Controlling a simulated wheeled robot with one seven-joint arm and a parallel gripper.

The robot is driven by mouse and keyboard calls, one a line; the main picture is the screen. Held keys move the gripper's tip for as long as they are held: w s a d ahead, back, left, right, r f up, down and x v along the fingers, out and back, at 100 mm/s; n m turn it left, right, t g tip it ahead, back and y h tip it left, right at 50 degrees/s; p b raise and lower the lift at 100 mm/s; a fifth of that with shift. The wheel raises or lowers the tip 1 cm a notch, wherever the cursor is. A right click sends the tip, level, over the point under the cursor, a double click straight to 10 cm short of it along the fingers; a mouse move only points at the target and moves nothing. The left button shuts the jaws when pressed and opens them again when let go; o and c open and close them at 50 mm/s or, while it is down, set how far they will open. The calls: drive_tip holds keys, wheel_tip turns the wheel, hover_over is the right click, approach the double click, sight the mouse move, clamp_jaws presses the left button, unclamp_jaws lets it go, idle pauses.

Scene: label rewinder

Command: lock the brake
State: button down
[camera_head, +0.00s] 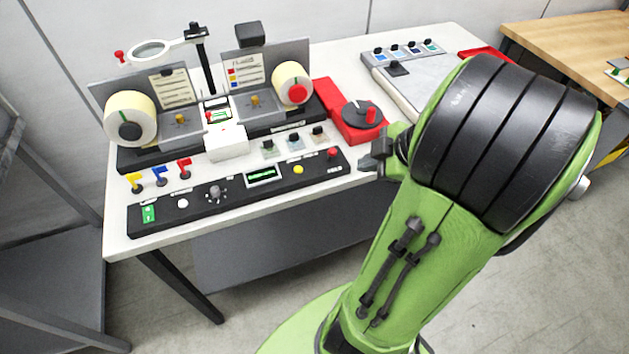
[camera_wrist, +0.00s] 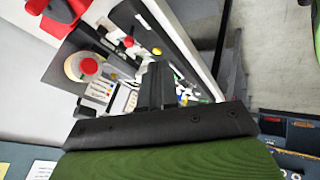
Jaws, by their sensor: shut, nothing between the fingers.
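A red unit with a black round dial (camera_head: 357,112) and a red knob (camera_head: 371,116) stands right of the two-reel label rewinder (camera_head: 222,128). No readable label shows which part is the brake. Brass-coloured fittings (camera_head: 180,119) sit beside the reels. My gripper (camera_head: 372,162) is shut and empty at the table's front edge, in front of the red unit and right of the control panel's red button (camera_head: 332,152). In the wrist view its fingers (camera_wrist: 156,85) are together, and part of the red unit (camera_wrist: 66,10) shows at the top left.
A black control panel (camera_head: 240,187) runs along the front edge, with small coloured flags (camera_head: 160,175) at its left. A magnifier (camera_head: 150,52) stands behind the reels. A grey-topped station (camera_head: 415,78) is at the back right. My green arm hides the table's right part.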

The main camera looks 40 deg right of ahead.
sight(331, 154)
drive_tip(key=shift+n, duration=0.3)
drive_tip(key=w+f, duration=0.2)
drive_tip(key=w, duration=0.1)
drive_tip(key=w+f, duration=0.3)
drive_tip(key=w+d+f+b, duration=0.1)
drive_tip(key=w+f, duration=0.1)
drive_tip(key=f, duration=0.1)
drive_tip(key=shift+w, duration=0.4)
drive_tip(key=shift+w+d, duration=0.1)
drive_tip(key=shift+w, duration=0.15)
drive_tip(key=shift+w+r+p, duration=0.1)
drive_tip(key=shift+r+p, duration=0.1)
drive_tip(key=shift+p, duration=0.1)
